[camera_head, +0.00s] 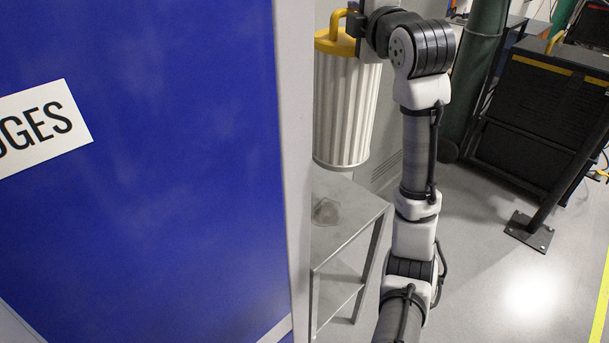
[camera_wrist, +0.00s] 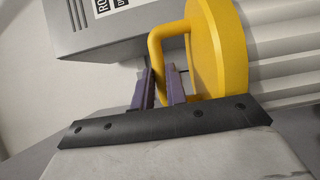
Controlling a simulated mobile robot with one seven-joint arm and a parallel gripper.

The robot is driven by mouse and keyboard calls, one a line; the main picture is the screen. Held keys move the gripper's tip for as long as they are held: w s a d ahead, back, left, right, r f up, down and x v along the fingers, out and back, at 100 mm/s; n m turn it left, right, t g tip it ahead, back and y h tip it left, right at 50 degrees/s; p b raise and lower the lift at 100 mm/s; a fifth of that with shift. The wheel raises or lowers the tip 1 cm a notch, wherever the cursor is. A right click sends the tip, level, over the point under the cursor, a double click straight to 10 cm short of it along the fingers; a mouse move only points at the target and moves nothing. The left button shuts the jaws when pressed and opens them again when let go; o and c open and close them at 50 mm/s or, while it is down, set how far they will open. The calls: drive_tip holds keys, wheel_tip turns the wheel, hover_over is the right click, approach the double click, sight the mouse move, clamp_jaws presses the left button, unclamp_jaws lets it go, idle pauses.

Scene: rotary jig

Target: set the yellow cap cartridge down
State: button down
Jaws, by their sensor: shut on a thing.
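The yellow cap cartridge (camera_head: 345,110) is a white pleated cylinder with a yellow cap and a looped yellow handle on top. In the head view it is upright, at the upper middle, just right of the blue panel's edge. My gripper (camera_wrist: 161,90) is shut on the handle, with its purple fingers around the bar in the wrist view. The yellow cap (camera_wrist: 220,45) fills the upper right there, with white pleats beside it. In the head view my wrist hides the fingertips. The cartridge's lower end shows above the stand's far edge; I cannot tell whether it touches anything.
A grey metal stand (camera_head: 365,207) with a lower shelf and a faint round mark on top is below the cartridge. A large blue panel (camera_head: 170,190) blocks the left. A dark cabinet (camera_head: 535,110) and a post stand at right. A grey box (camera_wrist: 110,40) is behind the gripper.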

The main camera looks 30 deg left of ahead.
sight(337, 111)
drive_tip(key=shift+s+a+r+n+g+y, duration=0.3)
drive_tip(key=shift+s+a+r, duration=0.15)
drive_tip(key=shift+s, duration=0.15)
drive_tip(key=shift+s+a+r+n+g+y, duration=0.2)
drive_tip(key=shift+s+a+r+y, duration=0.15)
drive_tip(key=shift+s, duration=0.2)
wheel_tip(337, 111, down, 20)
drive_tip(key=p, duration=0.4)
drive_tip(key=shift+f, duration=0.1)
drive_tip(key=c, duration=1.7)
unclamp_jaws()
drive_tip(key=shift+f, duration=0.15)
drive_tip(key=shift+c, duration=0.2)
drive_tip(key=o, duration=0.3)
drive_tip(key=shift+o, duration=0.2)
